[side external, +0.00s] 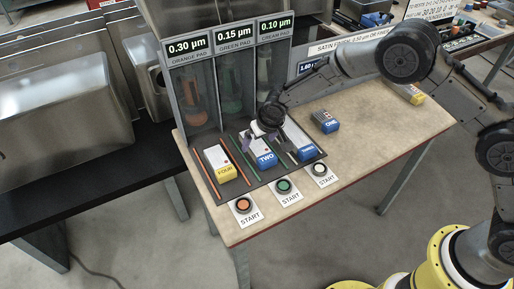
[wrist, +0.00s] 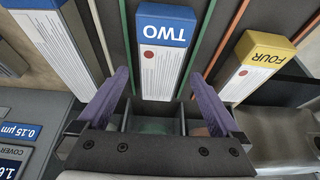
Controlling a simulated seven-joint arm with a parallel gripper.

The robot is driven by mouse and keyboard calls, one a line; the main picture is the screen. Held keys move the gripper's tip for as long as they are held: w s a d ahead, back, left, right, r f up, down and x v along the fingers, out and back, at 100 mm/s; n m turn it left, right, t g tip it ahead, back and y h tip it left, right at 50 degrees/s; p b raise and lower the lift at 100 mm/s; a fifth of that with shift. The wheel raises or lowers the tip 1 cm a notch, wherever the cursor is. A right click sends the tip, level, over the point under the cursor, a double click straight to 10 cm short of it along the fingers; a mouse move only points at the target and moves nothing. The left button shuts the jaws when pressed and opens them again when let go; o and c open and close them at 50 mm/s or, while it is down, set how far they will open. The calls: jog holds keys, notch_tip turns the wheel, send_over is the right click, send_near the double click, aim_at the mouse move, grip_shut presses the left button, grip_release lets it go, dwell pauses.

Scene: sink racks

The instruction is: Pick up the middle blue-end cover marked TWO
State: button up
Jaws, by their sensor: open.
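The cover marked TWO (side external: 265,160) lies in the middle lane of the dark tray, its blue end toward the table's front. In the wrist view the TWO cover (wrist: 164,50) runs between the fingers, its blue end at the top and its white labelled length toward me. My gripper (side external: 265,137) is over the back part of this cover. In the wrist view my gripper's two purple fingers (wrist: 164,88) are spread wide, one on each side of the cover, with gaps to it. Whether the fingertips are level with the cover is unclear.
The yellow-end FOUR cover (side external: 226,172) lies in the left lane and the blue-end THREE cover (side external: 308,152) in the right lane. Coloured strips divide the lanes. A blue ONE cover (side external: 331,126) is on the table. The pad station (side external: 229,52) stands behind; START buttons (side external: 284,186) are in front.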

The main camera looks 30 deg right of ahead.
jog(key=shift+x, duration=1.05)
jog(key=c, duration=1.4)
jog(key=shift+c, duration=0.7)
jog(key=shift+r, duration=0.1)
